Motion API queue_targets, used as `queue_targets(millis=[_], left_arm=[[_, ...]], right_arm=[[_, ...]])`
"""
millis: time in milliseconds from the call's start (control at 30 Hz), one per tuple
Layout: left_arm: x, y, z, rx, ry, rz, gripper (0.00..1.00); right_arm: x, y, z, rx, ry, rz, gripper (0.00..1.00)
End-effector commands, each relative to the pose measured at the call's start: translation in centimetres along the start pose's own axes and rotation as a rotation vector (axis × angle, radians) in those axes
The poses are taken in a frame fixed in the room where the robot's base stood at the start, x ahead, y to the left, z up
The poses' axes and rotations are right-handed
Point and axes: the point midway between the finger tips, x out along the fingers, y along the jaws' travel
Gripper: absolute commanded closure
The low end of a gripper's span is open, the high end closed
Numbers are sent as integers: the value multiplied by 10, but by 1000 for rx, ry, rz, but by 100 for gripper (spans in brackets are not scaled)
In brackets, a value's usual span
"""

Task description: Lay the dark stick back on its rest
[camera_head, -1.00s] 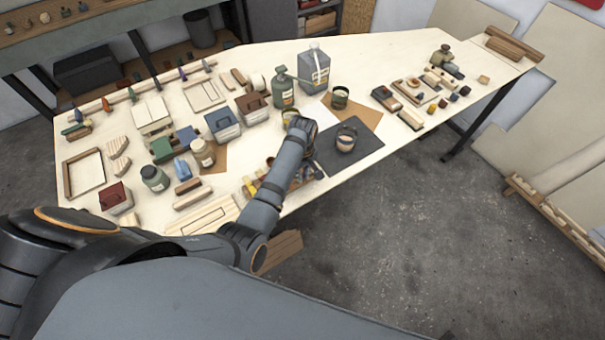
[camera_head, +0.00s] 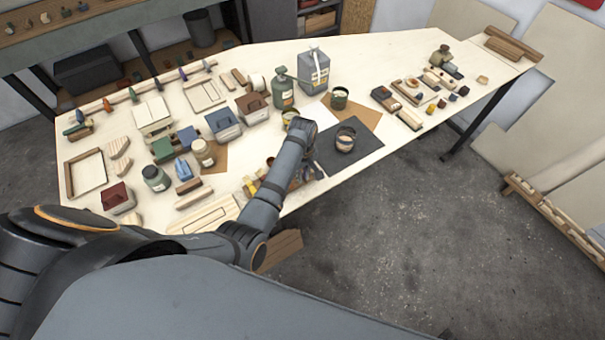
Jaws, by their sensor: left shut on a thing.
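My left arm reaches in from the left over the near edge of the table. My left gripper (camera_head: 303,126) is at the left edge of a dark mat (camera_head: 365,151), beside a small open cup (camera_head: 290,116). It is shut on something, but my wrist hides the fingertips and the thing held. I cannot make out the dark stick or its rest for certain. A small pot (camera_head: 345,141) with brownish contents stands upright on the mat, right of the gripper and apart from it. My right gripper is not in view.
A green bottle (camera_head: 283,90) and a grey canister (camera_head: 314,70) stand behind the gripper. Another dark cup (camera_head: 339,98) stands behind the mat. Small colored pieces lie partly hidden by my forearm. Boxes and jars crowd the left. The mat's front right is bare.

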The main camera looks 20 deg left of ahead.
Motion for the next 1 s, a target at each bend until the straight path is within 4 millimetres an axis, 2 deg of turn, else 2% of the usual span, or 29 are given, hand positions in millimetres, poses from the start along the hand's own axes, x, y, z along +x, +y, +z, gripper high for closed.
queue_targets(millis=[467,500,667,1000], left_arm=[[1,0,0,0,0,0,100],[1,0,0,0,0,0,83],[1,0,0,0,0,0,62],[-2,0,0,0,1,2,62]], right_arm=[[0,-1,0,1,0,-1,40],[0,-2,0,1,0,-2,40],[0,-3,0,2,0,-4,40],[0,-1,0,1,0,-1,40]])
